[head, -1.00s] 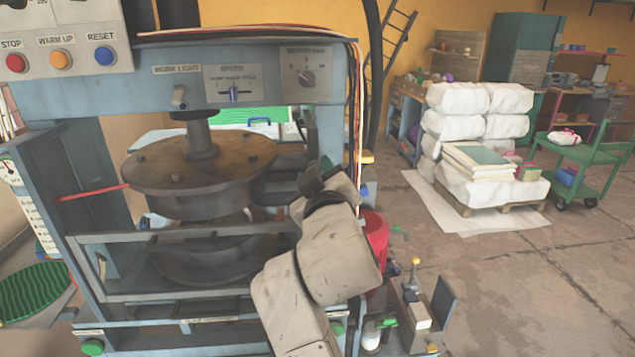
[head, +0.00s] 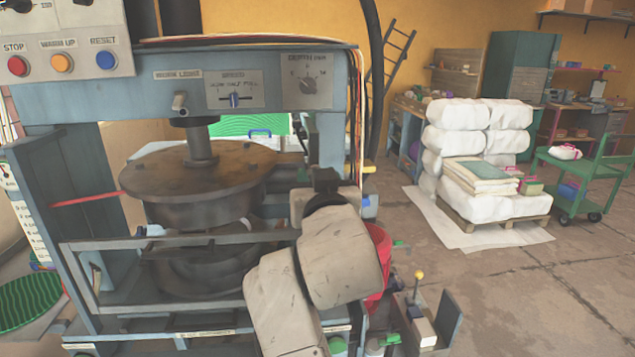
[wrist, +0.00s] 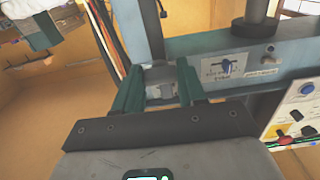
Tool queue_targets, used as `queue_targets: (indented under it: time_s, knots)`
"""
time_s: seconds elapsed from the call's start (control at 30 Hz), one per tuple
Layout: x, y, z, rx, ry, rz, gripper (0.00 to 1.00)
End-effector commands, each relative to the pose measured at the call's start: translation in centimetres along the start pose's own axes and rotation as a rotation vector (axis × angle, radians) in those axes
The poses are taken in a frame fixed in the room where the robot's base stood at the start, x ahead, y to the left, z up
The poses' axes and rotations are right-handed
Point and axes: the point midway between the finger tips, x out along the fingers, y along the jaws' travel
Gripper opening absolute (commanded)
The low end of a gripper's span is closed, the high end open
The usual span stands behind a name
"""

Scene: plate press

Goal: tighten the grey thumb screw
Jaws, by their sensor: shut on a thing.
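My gripper (wrist: 158,78) shows in the wrist view as two dark green fingers, standing apart with a small grey piece (wrist: 160,91) between them. The piece looks like the grey thumb screw, and the jaws are shut on it. Its shape and thread are mostly hidden by the fingers and hand. It lies by the blue-grey upright and crossbeam of the press (wrist: 200,47). In the head view my wrist is at the right side of the press (head: 335,66); the fingertips and screw cannot be made out there.
The round press plate (head: 200,175) is left of my arm. Hanging cables (head: 357,110) run down the right upright. A red bucket (head: 380,250) stands behind my forearm.

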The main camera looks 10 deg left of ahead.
Motion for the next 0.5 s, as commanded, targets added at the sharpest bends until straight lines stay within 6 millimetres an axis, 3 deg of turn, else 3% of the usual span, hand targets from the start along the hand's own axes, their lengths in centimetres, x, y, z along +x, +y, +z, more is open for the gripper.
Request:
queue_targets:
  time_s: [0.4,0.43,0.5]
  knots:
    - [0.05,0.06,0.59,0.009,-0.013,0.002,0.1]
    - [0.05,0.07,0.59,0.009,-0.013,0.002,0.41]
    - [0.05,0.06,0.55,0.008,-0.012,0.002,0.48]
